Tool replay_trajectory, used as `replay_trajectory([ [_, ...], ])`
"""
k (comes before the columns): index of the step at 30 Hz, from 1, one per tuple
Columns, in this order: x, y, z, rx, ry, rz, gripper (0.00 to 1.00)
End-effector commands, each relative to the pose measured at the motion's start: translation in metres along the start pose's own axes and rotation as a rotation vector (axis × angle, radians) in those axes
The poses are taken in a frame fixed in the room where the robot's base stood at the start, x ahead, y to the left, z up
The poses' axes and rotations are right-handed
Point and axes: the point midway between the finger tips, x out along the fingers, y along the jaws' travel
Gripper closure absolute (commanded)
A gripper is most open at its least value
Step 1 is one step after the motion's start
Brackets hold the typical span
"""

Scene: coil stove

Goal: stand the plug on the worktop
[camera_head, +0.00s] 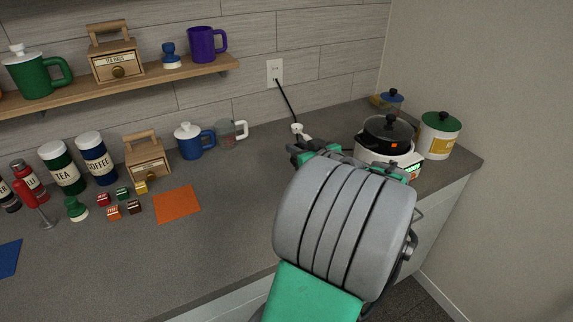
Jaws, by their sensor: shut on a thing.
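My gripper (298,148) is over the worktop (235,200), left of the coil stove, largely hidden behind my own wrist. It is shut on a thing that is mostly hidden. A small white rounded piece (297,128) shows just beyond the fingers. I cannot tell for certain that this is the plug, or whether it touches the worktop. A black cord (287,100) runs from the wall outlet (275,72) down to this white piece or behind it.
The stove (403,160) with a dark lidded pot (388,135) is close on the right, beside a green-lidded canister (438,136). A glass cup (230,135) and blue mug (190,142) stand left. Worktop right of the orange mat (177,204) is clear.

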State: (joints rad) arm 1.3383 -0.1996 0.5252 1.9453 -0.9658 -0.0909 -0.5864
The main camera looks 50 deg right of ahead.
Motion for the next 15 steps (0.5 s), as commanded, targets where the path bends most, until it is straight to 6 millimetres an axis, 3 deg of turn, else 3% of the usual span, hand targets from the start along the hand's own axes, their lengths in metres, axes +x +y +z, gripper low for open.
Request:
replay_trajectory([
  [5, 0.057, 0.008, 0.004, 0.002, -0.003, -0.006, 1.0],
  [9, 0.092, 0.014, 0.028, 0.003, -0.004, -0.004, 1.0],
  [15, 0.119, 0.019, 0.046, 0.0, -0.001, -0.001, 1.0],
])
